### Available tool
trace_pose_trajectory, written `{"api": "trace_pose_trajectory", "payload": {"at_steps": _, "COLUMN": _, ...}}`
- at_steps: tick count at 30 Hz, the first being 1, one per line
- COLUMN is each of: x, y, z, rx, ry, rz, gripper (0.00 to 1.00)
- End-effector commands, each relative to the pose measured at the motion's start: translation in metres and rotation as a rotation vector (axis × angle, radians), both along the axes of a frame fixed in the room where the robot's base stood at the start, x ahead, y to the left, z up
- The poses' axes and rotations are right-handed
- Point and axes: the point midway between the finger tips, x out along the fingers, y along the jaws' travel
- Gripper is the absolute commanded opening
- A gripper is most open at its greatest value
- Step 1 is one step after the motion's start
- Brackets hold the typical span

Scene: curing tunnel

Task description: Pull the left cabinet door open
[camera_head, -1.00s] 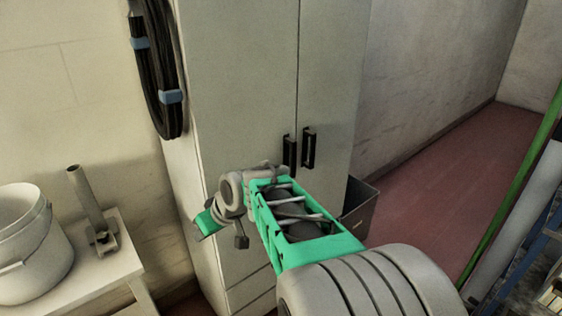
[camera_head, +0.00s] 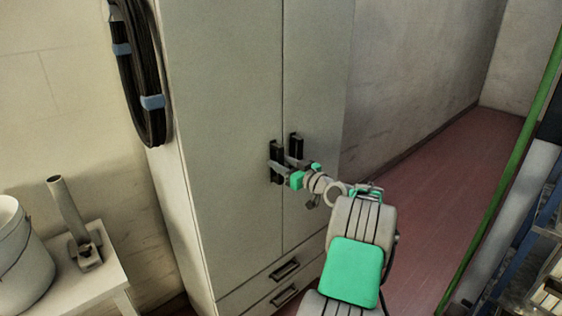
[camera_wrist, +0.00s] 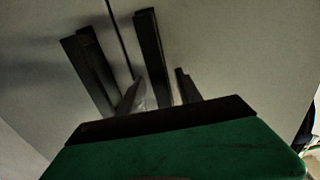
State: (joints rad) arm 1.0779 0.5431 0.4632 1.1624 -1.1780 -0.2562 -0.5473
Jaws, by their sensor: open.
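The tall pale cabinet's left door (camera_head: 225,120) is shut, flush with the right door (camera_head: 315,80) along a vertical seam. Its black upright handle (camera_head: 276,152) is beside the seam; the right door's handle (camera_head: 297,145) is just across it. My gripper (camera_head: 283,165) is open at the left handle, reaching in from the right. In the wrist view, which looks turned over, the left door's handle (camera_wrist: 151,50) lies between my two fingers (camera_wrist: 160,92). One finger is between the two handles. I cannot tell whether the fingers touch the handle.
Two drawers (camera_head: 287,284) with dark handles are below the doors. A black cable coil (camera_head: 140,80) hangs left of the cabinet. A white table (camera_head: 100,280) with a bucket (camera_head: 22,260) and a pipe piece (camera_head: 68,210) stands at left. Reddish floor at right is open.

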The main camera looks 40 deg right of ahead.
Motion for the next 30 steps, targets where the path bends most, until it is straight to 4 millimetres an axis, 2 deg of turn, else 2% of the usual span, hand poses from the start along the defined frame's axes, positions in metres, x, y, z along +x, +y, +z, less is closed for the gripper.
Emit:
{"api": "trace_pose_trajectory", "payload": {"at_steps": 8, "x": 0.0031, "y": 0.0003, "z": 0.0001, "rx": 0.000, "ry": 0.000, "rz": 0.000, "gripper": 0.41}}
{"api": "trace_pose_trajectory", "payload": {"at_steps": 23, "x": 0.0029, "y": 0.0004, "z": 0.0000, "rx": 0.000, "ry": 0.001, "rz": 0.000, "gripper": 0.00}}
{"api": "trace_pose_trajectory", "payload": {"at_steps": 30, "x": 0.0029, "y": 0.0004, "z": 0.0001, "rx": 0.000, "ry": 0.001, "rz": 0.000, "gripper": 0.00}}
